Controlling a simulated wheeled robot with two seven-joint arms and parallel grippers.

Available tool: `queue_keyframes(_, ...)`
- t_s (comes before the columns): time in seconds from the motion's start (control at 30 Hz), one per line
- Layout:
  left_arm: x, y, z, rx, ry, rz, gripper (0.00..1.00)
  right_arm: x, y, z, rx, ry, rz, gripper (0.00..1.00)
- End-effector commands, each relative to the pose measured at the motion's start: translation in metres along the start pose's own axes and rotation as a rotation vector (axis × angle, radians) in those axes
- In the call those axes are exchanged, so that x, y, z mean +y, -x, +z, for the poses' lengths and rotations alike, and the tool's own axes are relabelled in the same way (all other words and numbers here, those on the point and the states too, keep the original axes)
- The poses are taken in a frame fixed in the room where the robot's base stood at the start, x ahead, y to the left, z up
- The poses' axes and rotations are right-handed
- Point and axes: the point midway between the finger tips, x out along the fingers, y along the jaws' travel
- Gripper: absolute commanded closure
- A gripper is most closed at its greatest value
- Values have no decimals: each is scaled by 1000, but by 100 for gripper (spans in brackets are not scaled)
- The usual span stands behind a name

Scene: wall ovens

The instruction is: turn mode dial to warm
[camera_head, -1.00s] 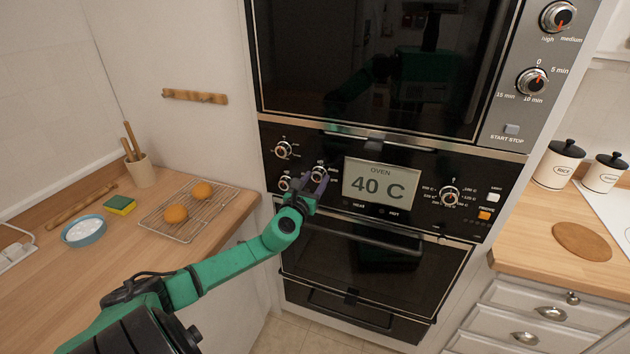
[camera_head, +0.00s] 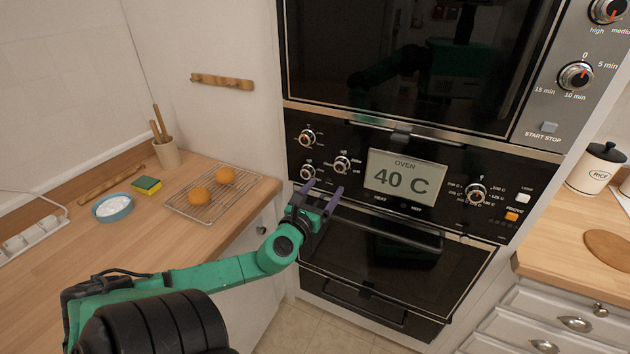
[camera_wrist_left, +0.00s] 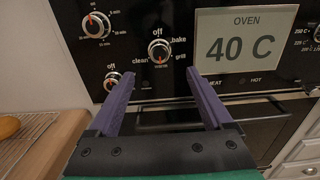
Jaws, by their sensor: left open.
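The mode dial (camera_head: 342,165) is a round silver knob on the black oven panel, left of the display. In the left wrist view the mode dial (camera_wrist_left: 160,52) has the words off, bake, grill and clean around it. I cannot read a warm label. My left gripper (camera_head: 324,188) has purple fingers and is open and empty. It is just below and in front of the dial, apart from it. In the wrist view the fingers (camera_wrist_left: 160,80) spread to either side below the knob. My right gripper is not in view.
A timer dial (camera_wrist_left: 96,25) and another knob (camera_wrist_left: 116,80) lie left of the mode dial. The oven display (camera_head: 403,177) reads 40 C. The oven door handle (camera_head: 390,230) runs below. A wooden counter with a wire rack (camera_head: 190,213) stands to the left.

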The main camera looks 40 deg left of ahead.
Motion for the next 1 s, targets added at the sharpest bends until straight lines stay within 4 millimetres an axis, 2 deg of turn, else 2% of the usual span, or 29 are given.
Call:
queue_keyframes(0.1,1,26,-4,6,2,2,16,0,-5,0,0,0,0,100)
queue_keyframes(0.27,1,45,-2,3,2,3,16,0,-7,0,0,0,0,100)
queue_keyframes(0.83,1,47,-1,3,1,2,16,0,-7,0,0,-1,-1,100)
queue_keyframes(0.93,13,45,-17,37,43,33,16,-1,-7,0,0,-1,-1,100)
queue_keyframes(0.97,21,44,-28,62,76,55,16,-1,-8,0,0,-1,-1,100)
queue_keyframes(1.0,35,43,-48,104,134,94,16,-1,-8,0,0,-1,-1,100)
